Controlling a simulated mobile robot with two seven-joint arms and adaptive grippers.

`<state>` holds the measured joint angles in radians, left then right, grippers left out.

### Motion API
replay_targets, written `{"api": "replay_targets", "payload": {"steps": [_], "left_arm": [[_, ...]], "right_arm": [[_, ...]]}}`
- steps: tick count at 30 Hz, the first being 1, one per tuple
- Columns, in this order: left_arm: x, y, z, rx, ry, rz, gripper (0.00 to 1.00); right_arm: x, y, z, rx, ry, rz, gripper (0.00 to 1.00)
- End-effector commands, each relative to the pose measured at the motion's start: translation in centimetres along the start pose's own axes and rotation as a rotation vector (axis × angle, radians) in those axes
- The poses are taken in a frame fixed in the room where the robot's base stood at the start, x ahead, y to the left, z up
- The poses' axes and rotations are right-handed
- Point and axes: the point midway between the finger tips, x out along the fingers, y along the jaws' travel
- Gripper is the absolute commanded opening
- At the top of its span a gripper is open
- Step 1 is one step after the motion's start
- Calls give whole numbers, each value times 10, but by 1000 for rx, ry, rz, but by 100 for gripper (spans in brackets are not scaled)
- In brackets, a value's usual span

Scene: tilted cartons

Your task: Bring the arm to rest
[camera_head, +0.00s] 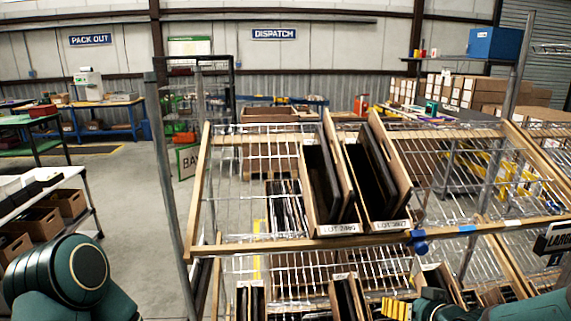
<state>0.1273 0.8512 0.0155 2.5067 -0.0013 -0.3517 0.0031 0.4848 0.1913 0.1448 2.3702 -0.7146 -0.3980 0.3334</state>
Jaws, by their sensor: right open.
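My right arm comes in low from the right, and its gripper (398,308) is at the bottom edge, in front of the lower shelf. The gripper is open, and I see nothing between its fingers. The lower part of it is cut off by the frame edge. My left arm shows only as a rounded dark green joint at the bottom left; its gripper is out of view.
A tilted wire rack (262,244) with wooden edges fills the middle. Two cartons (387,224) with dark flat items lean on its upper shelf; more stand below. A side cart (85,185) holds boxes at left. Open floor lies between.

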Motion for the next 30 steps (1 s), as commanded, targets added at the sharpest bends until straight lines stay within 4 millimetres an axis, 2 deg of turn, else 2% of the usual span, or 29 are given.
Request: {"api": "replay_targets", "payload": {"steps": [1,3,5,6,9,12,15,18,21,30], "left_arm": [[0,0,0,0,0,0,65],[0,0,0,0,0,0,65],[0,0,0,0,0,0,65],[0,0,0,0,0,0,65],[0,0,0,0,0,0,65],[0,0,0,0,0,0,65],[0,0,0,0,0,0,65],[0,0,0,0,0,0,65],[0,0,0,0,0,0,65],[0,0,0,0,0,0,65]], "right_arm": [[18,-14,31,40,-71,-25,65],[37,-30,70,88,-161,-41,65],[48,-44,105,124,-244,-50,65],[54,-54,129,144,-301,-53,65],[61,-77,190,183,-448,-50,65],[59,-95,244,205,-584,-36,65],[52,-106,284,211,-688,-17,65],[45,-113,309,213,-756,-1,65],[41,-115,321,214,-787,9,65],[40,-115,322,214,-792,11,65]]}}
